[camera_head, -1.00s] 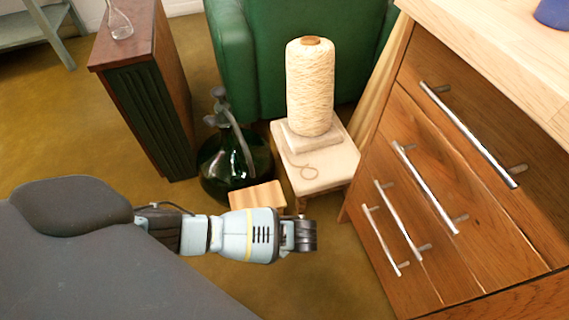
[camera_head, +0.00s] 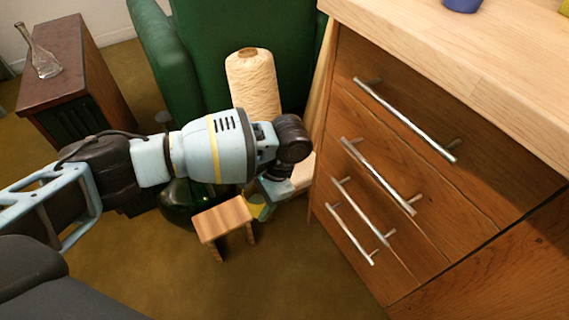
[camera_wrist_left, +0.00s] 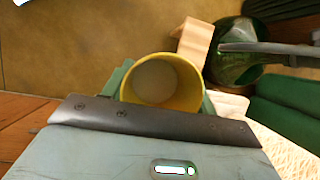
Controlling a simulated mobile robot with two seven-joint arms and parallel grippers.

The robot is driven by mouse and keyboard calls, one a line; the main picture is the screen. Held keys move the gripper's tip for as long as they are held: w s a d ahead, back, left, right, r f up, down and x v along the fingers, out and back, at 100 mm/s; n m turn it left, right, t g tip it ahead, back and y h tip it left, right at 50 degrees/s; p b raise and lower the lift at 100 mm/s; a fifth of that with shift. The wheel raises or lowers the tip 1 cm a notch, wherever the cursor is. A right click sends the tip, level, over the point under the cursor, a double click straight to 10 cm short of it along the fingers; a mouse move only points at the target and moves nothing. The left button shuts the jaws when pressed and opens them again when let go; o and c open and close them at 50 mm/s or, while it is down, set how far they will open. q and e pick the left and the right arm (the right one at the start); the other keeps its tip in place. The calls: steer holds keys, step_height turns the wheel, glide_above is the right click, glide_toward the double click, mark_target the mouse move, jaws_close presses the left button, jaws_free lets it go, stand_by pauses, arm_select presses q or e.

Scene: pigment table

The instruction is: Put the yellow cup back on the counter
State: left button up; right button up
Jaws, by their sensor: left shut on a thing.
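The yellow cup (camera_wrist_left: 162,80) is between the fingers of my left gripper (camera_wrist_left: 163,88) in the left wrist view, and I look down into its open mouth. In the head view only a small part of the cup (camera_head: 257,210) shows under my left wrist. My left gripper (camera_head: 265,203) is shut on it and holds it in front of the drawers, lower than the counter top. The wooden counter (camera_head: 430,45) is at the upper right. My right gripper is not in view.
A blue vessel (camera_head: 462,4) stands on the counter at the top edge of the picture. Drawers with metal handles (camera_head: 405,120) face my arm. A small wooden stool (camera_head: 222,217), a green glass jug (camera_head: 180,205), a spool of twine (camera_head: 253,85) and a green armchair (camera_head: 215,40) are close by.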

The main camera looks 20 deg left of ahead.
arm_select(q)
steer(key=s+a+r+n+h, duration=0.1)
steer(key=s+r+n, duration=0.2)
steer(key=r, duration=0.6)
steer(key=s+a+r+n+g+h, duration=0.1)
steer(key=s+r+n, duration=0.3)
steer(key=r, duration=0.4)
steer(key=shift+s+a+r+n+g, duration=0.3)
steer(key=shift+s+a+r, duration=0.1)
steer(key=shift+s, duration=0.3)
steer(key=shift+f, duration=0.1)
